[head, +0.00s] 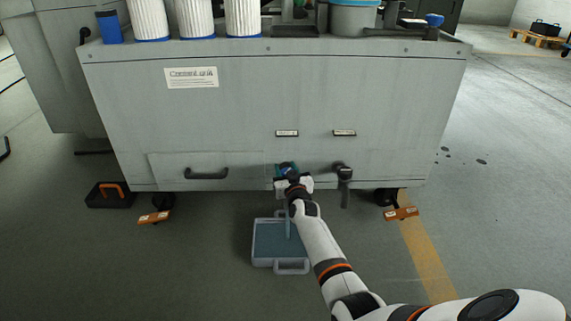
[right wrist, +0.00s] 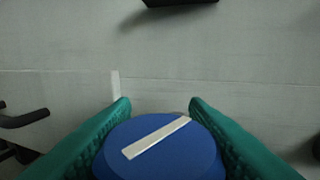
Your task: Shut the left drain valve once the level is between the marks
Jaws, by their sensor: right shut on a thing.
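The left drain valve has a round blue knob (right wrist: 160,150) with a pale bar across its face, slanting up to the right in the right wrist view. My right gripper (head: 287,171) is shut on this knob at the low front of the machine; its teal fingers (right wrist: 158,110) press on both sides. The valve body is mostly hidden by the gripper. A thin bluish stream (head: 287,222) runs down below it into a grey tray (head: 290,270) with handles on the floor. Bluish liquid lies in the tray; I cannot make out level marks. My left gripper is out of view.
A second, dark valve (head: 343,170) with a downward pipe sits close to the right. A black drawer handle (head: 206,174) is to the left.

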